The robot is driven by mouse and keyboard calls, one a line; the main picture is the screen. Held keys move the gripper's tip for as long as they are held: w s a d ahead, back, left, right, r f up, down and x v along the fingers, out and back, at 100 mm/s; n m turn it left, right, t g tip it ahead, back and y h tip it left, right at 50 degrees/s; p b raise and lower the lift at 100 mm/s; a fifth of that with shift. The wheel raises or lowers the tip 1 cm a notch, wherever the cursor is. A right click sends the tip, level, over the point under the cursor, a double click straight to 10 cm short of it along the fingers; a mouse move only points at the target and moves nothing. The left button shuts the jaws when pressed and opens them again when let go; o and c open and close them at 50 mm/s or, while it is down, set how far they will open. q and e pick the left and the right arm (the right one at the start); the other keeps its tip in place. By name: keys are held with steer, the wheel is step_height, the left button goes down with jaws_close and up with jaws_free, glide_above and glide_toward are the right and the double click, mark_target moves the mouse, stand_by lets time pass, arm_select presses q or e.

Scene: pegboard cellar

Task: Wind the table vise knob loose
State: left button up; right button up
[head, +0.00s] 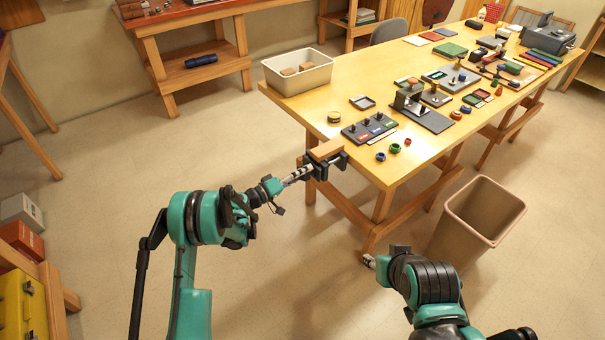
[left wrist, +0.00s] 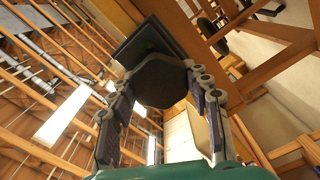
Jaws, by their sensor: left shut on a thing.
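The table vise (head: 340,160) is a small dark clamp on the near left edge of the wooden table, with a light wooden block (head: 326,150) at its top. My left gripper (head: 302,173) reaches it from the left and is shut on the knob at its near side. In the left wrist view the dark, rounded knob (left wrist: 162,82) sits between the two fingers, with the dark square vise body (left wrist: 150,42) behind it. In the head view the gripper mostly hides the knob. My right gripper (head: 369,261) is low, below the table edge and apart from the vise; its jaws are too small to read.
A tan waste bin (head: 480,215) stands on the floor near my right arm.

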arm_select(q)
steer(key=o, duration=1.2)
steer(key=v, duration=1.2)
steer(key=shift+r, duration=0.1)
